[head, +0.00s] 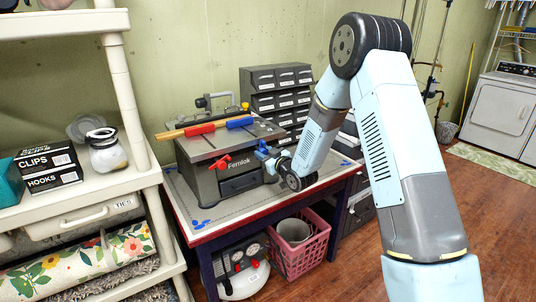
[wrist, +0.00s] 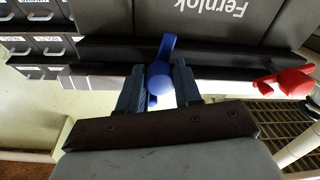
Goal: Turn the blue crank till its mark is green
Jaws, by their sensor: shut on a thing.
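The blue crank (wrist: 159,76) is on the front of the grey Fernlok box (head: 226,150), at its right side. In the wrist view the crank stands between the two fingers of my gripper (wrist: 158,90), which is shut on it. In the head view my gripper (head: 266,155) reaches the crank from the right, and the crank is mostly hidden by it. The crank's mark and its colour cannot be made out in either view. A red crank (head: 220,163) is on the same front, to the left; it also shows at the right in the wrist view (wrist: 285,82).
The box stands on a workbench (head: 190,211) with a grey top. Tools with red and blue handles (head: 200,130) lie on the box. Drawer cabinets (head: 277,88) stand behind it. A white shelf (head: 75,202) is close on the left. A pink basket (head: 300,252) is below.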

